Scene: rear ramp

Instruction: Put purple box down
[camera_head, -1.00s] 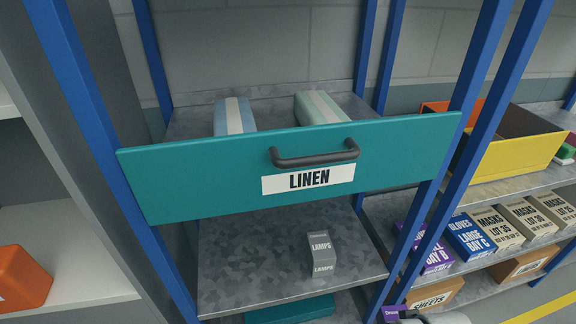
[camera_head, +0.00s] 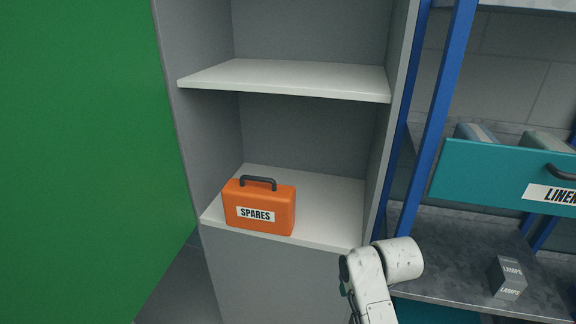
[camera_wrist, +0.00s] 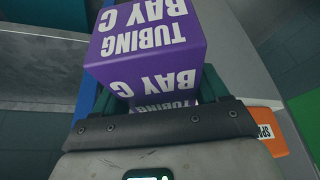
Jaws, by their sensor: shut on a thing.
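The purple box (camera_wrist: 148,45), with white lettering "TUBING BAY C" that reads upside down, fills the upper middle of the wrist view. My gripper (camera_wrist: 163,92) is shut on it, with dark teal finger parts at either side of the box. The box hangs in front of the wrist camera and hides much of what lies beyond. In the head view the box and the gripper do not show. Only a white part of my arm shows at the lower middle there.
A grey cabinet has a bare upper shelf (camera_head: 290,77) and a lower shelf (camera_head: 335,205) bearing an orange SPARES case (camera_head: 258,206), with free room to its right. A green panel (camera_head: 75,140) stands left. A blue-posted rack with a teal LINEN drawer (camera_head: 480,180) and grey LAMPS box (camera_head: 508,277) stands right.

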